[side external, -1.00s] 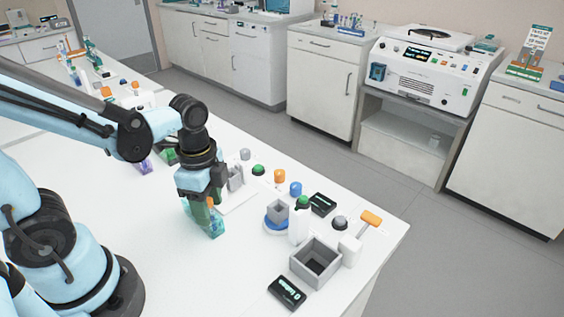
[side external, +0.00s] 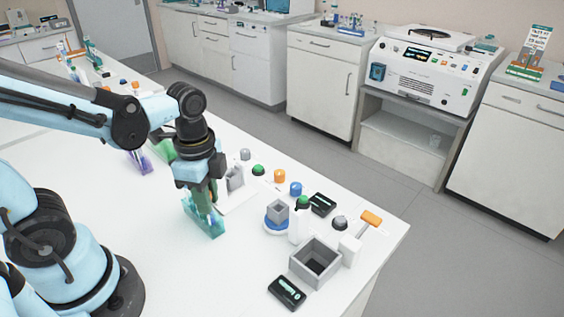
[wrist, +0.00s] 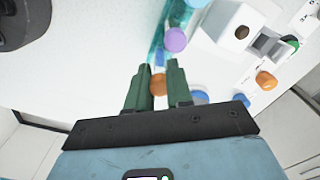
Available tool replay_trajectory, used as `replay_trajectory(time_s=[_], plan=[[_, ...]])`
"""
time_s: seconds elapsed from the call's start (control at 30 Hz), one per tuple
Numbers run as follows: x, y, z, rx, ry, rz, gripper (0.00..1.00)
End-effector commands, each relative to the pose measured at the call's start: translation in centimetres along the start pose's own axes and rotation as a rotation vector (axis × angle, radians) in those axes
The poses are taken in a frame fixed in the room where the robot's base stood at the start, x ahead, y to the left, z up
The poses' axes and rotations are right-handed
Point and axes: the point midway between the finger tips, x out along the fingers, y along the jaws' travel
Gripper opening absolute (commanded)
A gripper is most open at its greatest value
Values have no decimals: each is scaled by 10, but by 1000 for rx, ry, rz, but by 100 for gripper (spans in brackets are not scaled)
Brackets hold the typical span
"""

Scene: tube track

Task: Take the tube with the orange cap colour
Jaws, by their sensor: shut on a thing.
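My gripper (wrist: 158,92) is shut on the tube with the orange cap (wrist: 158,84), which shows between its green fingertips in the wrist view. In the side view my gripper (side external: 204,196) points down just above a teal rack (side external: 208,226) on the white bench. The tube is hidden by the fingers there, and I cannot tell whether its lower end is clear of the rack. In the wrist view a purple cap (wrist: 175,40) stands close beyond the fingertips, beside the teal rack (wrist: 156,48).
Right of the rack are a grey holder (side external: 235,178), orange (side external: 279,176) and blue (side external: 295,188) knobs, a white bottle (side external: 299,226), a grey open box (side external: 315,262) and a black display (side external: 287,292). A purple-based rack (side external: 140,162) stands at left. The front bench is clear.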

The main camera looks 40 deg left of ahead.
Motion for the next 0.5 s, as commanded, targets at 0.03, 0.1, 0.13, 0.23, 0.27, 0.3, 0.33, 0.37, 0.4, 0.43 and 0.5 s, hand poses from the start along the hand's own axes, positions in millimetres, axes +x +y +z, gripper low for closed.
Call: replay_trajectory(time_s=[0.03, 0.1, 0.13, 0.23, 0.27, 0.3, 0.33, 0.37, 0.4, 0.43, 0.5], plan=[[-5, 0, 0, 0, 0, 0, 3], [-12, 0, 0, 0, 0, 1, 3], [-14, 0, 0, 0, 0, 1, 3], [-24, 4, -2, 4, 0, 1, 3], [-26, 8, -4, 7, 0, 1, 3], [-30, 14, -7, 7, 0, 1, 3], [-32, 18, -9, 8, 0, 1, 3], [-35, 22, -11, 7, 0, 1, 3], [-39, 28, -14, 10, 0, 1, 3], [-43, 34, -17, 11, 0, 1, 3], [-51, 47, -23, 12, 0, 1, 3]])
